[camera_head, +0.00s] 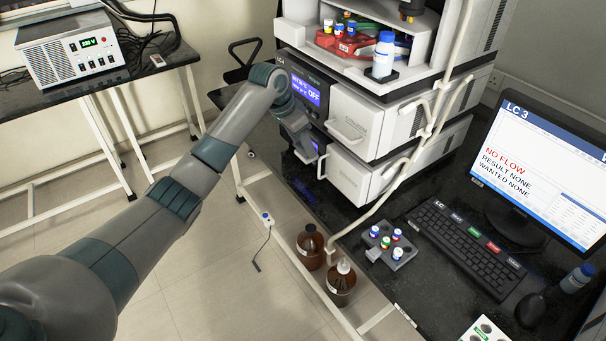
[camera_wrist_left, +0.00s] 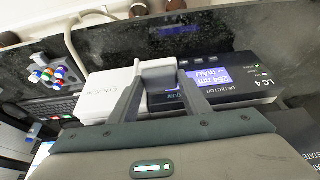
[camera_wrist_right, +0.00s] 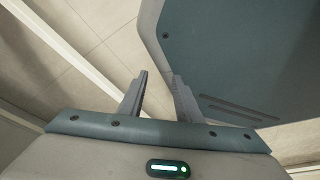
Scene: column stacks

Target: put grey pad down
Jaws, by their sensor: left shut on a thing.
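I cannot tell whether the pad touches anything beyond the fingers. In the head view my left gripper (camera_head: 303,148) is by the stack's front, and the pad is not clear there. My right gripper (camera_wrist_right: 160,88) has its fingers apart and nothing between them, above the floor, in the right wrist view.
The instrument stack (camera_head: 375,120) stands on the dark bench. A grey vial rack (camera_head: 389,246), keyboard (camera_head: 465,252) and monitor (camera_head: 545,165) are to its right. Brown bottles (camera_head: 341,284) stand below the bench's front edge. Dark bench in front of the stack is partly clear.

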